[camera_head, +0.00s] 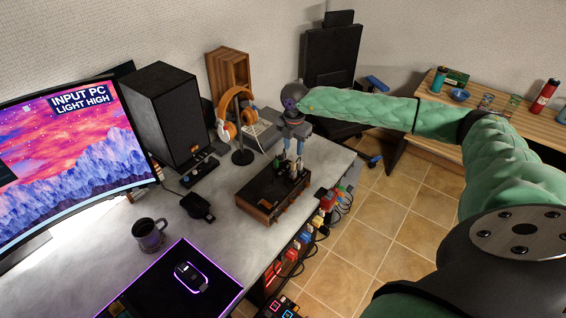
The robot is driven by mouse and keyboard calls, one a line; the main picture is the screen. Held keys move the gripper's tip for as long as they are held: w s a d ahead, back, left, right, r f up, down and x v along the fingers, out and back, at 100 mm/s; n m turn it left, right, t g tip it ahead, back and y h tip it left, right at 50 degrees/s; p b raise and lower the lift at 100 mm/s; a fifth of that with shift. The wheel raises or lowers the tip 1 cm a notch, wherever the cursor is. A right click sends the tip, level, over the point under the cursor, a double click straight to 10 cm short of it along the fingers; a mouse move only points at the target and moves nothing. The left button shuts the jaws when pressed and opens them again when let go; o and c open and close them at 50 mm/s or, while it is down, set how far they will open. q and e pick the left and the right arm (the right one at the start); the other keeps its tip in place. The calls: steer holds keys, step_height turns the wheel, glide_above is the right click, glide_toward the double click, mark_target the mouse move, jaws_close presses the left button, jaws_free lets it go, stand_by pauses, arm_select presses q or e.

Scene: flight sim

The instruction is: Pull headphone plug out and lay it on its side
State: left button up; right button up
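A dark box with wooden sides (258,203), like a headphone amplifier, sits near the right edge of the grey desk. Several small upright parts stand on its top at the right end, too small to tell apart. I cannot make out the headphone plug among them. My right gripper (293,167) points down just above that end of the box, its two fingers a little apart. I cannot tell whether anything is between the fingertips. Orange headphones (229,131) hang on a dark stand left of the gripper. My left gripper is out of view.
A black speaker (166,114), a mug (149,235) and a small black device (197,207) stand on the desk (206,249). A lit mouse pad (215,288) lies at the front. Coloured plugs and cables (305,241) line the desk's right side. Bare desk lies left of the box.

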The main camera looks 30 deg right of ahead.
mark_target(294, 163)
steer(key=shift+w, duration=0.1)
steer(key=shift+s+d+r, duration=0.15)
steer(key=shift+s+r, duration=0.1)
steer(key=shift+s, duration=0.25)
steer(key=shift+w+f, duration=0.15)
steer(key=shift+f, duration=0.05)
step_height(294, 163, down, 5)
steer(key=shift+f+b, duration=0.2)
steer(key=shift+b, duration=0.7)
step_height(294, 163, down, 2)
steer(key=shift+f+b, duration=0.1)
steer(key=shift+b, duration=0.8)
steer(key=shift+w+f+b, duration=0.1)
steer(key=shift+f+b, duration=0.3)
steer(key=shift+f, duration=0.2)
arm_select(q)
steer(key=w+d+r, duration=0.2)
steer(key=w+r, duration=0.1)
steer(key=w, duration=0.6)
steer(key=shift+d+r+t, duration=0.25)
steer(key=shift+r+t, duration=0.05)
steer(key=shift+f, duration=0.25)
